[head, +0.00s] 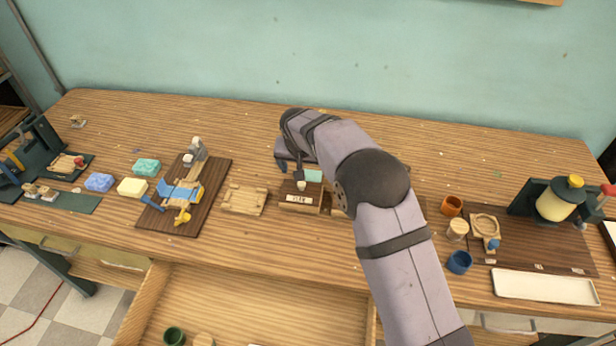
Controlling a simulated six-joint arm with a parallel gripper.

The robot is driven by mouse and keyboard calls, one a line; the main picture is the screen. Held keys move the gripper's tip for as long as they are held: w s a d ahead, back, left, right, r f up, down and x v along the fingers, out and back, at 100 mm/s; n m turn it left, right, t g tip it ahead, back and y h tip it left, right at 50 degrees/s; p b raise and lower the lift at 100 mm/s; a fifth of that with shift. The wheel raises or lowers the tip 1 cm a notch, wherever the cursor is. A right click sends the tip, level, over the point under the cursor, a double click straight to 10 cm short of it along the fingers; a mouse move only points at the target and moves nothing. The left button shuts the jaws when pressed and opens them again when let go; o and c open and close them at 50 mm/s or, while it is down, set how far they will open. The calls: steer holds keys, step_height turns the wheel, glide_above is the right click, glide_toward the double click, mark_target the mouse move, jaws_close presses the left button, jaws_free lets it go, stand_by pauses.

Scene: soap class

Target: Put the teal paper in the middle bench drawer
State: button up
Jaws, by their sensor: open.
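The teal paper (314,176) shows as a small pale teal sheet at a wooden holder (297,206) with a label on its front, near the bench middle. My arm hides part of that area. My gripper (291,174) is over the holder, just left of the paper. Its jaws are open, and it looks empty. Whether a finger touches the paper cannot be told. The middle bench drawer (240,285) is pulled open at the front of the bench, with a green cup (174,337) and a round wooden piece (204,340) inside.
A wooden tray (245,200) and a board with a blue and yellow device (180,195) stand left of the holder. Teal, blue and cream soap bars (132,187) lie farther left. Cups (459,262), a dispenser (558,203) and a white tray (545,287) are right. The drawer's middle is mostly clear.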

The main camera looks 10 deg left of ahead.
mark_target(307, 178)
steer(key=shift+p+x, duration=1)
steer(key=shift+x, duration=1.45)
steer(key=shift+s+d, duration=0.1)
steer(key=shift+s, duration=0.1)
steer(key=c, duration=1.2)
step_height(307, 178, up, 10)
steer(key=b, duration=0.2)
steer(key=shift+b, duration=0.35)
